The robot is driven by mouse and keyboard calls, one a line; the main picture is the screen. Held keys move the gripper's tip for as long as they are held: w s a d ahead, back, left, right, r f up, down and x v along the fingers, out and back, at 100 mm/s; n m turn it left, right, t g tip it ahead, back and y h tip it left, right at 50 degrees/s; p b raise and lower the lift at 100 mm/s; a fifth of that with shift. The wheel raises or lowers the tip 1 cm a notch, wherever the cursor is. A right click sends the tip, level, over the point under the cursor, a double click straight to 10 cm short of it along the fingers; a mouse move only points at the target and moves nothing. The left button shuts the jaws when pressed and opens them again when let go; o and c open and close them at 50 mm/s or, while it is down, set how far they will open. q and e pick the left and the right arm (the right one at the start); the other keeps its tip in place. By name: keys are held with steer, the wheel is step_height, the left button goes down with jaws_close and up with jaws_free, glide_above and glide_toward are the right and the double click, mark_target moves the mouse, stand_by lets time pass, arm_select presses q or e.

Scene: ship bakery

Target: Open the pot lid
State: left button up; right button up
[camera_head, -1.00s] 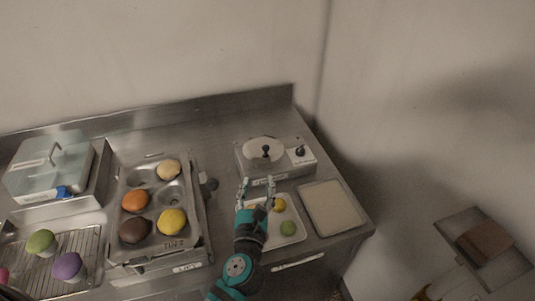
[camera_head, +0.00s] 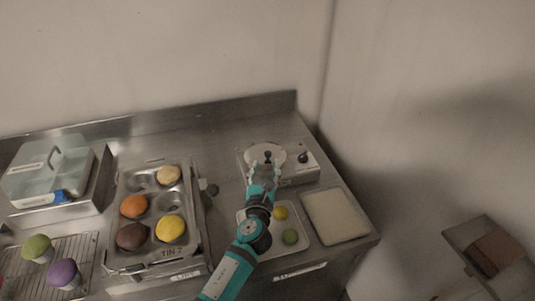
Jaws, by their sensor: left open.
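The pot lid (camera_head: 280,153) is a pale round disc with a dark knob (camera_head: 267,156) at its middle. It lies on the steel pot unit (camera_head: 308,172) at the back right of the counter. My left gripper (camera_head: 267,168) is open, its fingers pointing at the knob from the front. The fingertips overlap the near part of the lid in the picture; I cannot tell whether they touch the knob. The pot under the lid is hidden. My right gripper is not in view.
A white tray (camera_head: 299,239) with yellow and green balls lies below my left arm. A pale board tray (camera_head: 337,215) is to its right. A muffin tin (camera_head: 124,191) with several coloured buns, a clear-lidded box (camera_head: 38,172) and a wire rack (camera_head: 82,247) stand left. Walls bound the back and right.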

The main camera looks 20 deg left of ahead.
mark_target(268, 155)
arm_select(q)
steer(key=w, duration=0.2)
steer(key=w+a, duration=0.1)
steer(key=w, duration=0.2)
steer(key=shift+w, duration=0.35)
jaws_close()
